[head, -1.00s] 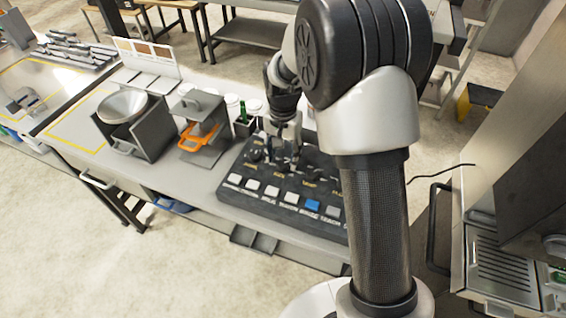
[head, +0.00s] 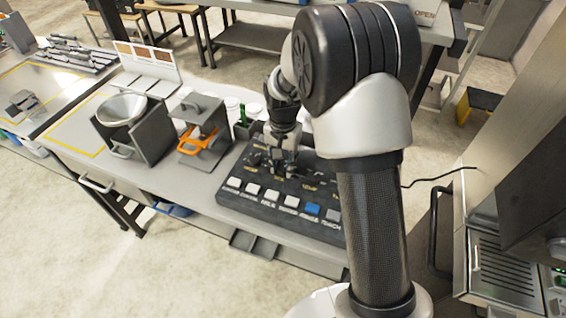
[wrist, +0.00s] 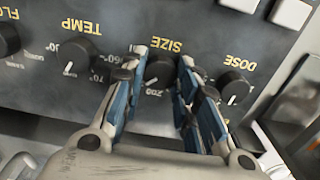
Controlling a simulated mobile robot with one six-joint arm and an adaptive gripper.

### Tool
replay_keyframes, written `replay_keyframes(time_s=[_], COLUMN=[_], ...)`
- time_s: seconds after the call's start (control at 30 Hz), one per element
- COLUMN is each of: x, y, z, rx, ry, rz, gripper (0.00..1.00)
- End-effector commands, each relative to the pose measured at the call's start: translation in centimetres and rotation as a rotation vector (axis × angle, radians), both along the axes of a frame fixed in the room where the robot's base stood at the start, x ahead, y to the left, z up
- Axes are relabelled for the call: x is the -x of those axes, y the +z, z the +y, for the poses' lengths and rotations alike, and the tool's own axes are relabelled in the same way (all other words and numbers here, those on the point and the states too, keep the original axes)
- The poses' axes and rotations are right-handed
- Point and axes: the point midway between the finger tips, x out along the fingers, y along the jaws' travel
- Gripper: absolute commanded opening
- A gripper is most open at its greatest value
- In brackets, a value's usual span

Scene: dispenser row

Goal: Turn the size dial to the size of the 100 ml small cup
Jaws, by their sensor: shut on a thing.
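The size dial (wrist: 159,70) is a round black knob under the upside-down yellow word SIZE in the wrist view. My gripper (wrist: 162,60) has its two blue-sided fingers on either side of this dial and is shut on it. A marking that looks like 200 shows near the dial; its other size marks are hidden by the fingers or too small to read. In the head view my gripper (head: 284,168) is down at the dark control panel (head: 236,203), and the size dial is mostly hidden there.
The dose dial (wrist: 233,87) is close beside the right finger, and the temp dial (wrist: 72,58) is to the left. White buttons (head: 252,188) and a blue button (head: 312,209) line the panel's front. An orange-handled press (head: 195,140) and a metal bowl (head: 122,108) stand left.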

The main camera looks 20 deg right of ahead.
Motion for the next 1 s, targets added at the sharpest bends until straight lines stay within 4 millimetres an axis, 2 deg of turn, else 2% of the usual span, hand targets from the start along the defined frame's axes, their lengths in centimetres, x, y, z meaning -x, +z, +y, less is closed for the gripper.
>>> replay_keyframes(time_s=[0.23,0.63,1.0], x=[0.00,0.00,0.00], y=[0.01,0.09,0.18], z=[0.00,0.00,0.00], rx=[0.000,0.000,0.000], ry=[0.000,0.083,0.383], rz=[0.000,0.000,0.000], gripper=[0.04,0.04,0.04])
